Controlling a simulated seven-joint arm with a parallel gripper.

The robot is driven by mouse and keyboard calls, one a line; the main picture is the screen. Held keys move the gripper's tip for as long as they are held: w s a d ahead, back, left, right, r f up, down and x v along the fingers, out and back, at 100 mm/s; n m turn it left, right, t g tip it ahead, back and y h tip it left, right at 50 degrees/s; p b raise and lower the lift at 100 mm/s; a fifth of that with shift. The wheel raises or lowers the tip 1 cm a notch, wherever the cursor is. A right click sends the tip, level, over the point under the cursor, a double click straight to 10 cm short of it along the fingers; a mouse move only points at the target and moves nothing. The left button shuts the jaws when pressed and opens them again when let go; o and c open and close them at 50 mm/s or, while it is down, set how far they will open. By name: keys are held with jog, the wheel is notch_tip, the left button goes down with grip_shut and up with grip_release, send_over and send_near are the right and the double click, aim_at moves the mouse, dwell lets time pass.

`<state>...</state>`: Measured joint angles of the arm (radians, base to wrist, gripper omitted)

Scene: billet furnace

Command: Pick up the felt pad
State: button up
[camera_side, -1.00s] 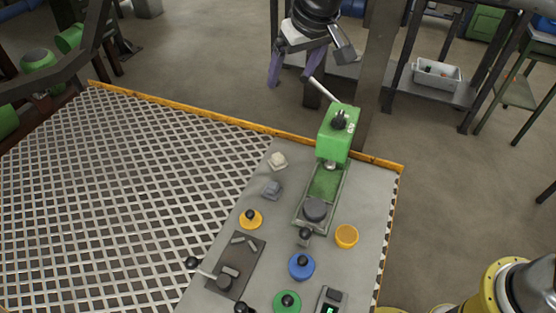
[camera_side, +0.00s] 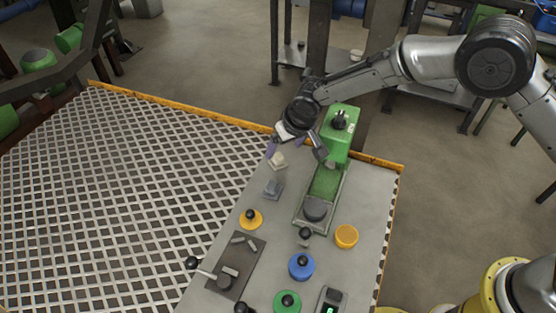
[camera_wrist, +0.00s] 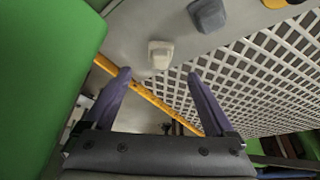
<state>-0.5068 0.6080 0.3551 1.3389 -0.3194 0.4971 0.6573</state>
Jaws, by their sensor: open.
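A small cream block with a raised grip, which looks like the felt pad (camera_side: 279,162), sits on the grey bench top near its far left edge. In the wrist view the pad (camera_wrist: 160,54) lies just beyond the fingertips, roughly centred between them. My gripper (camera_side: 296,151) is open and empty, above and close to the pad; its purple fingers (camera_wrist: 158,76) are spread wide. A grey-blue block (camera_side: 272,190) sits just nearer than the pad, and I cannot rule out that it is the felt one.
A green press (camera_side: 341,140) stands close to the right of my gripper and fills the wrist view's left side. A yellow knobbed disc (camera_side: 250,220), a blue one (camera_side: 301,267) and an orange cup (camera_side: 346,236) are nearer. White grating (camera_side: 120,190) lies left of the bench.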

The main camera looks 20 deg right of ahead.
aim_at(278, 156)
jog(key=x, duration=0.8)
jog(key=shift+w+r, duration=0.1)
jog(key=shift+w, duration=0.25)
grip_shut()
